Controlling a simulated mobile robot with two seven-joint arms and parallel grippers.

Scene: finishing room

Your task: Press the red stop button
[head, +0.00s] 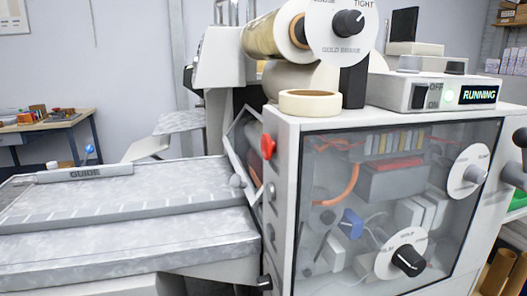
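The red stop button (268,147) is a rounded red knob on the upper left edge of the grey machine cabinet (284,200). It stands out from the narrow face left of the clear front window. Nothing covers it. A small display (477,95) on top of the machine reads RUNNING, with a green light beside it. Neither of my grippers can be made out in this view.
A feed table (130,235) with a GUIDE bar (85,173) extends left of the cabinet. A tape roll (310,103) lies on the cabinet below a large gold roll (275,35). Dark knobs (514,174) jut out at the right edge. Space before the button looks clear.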

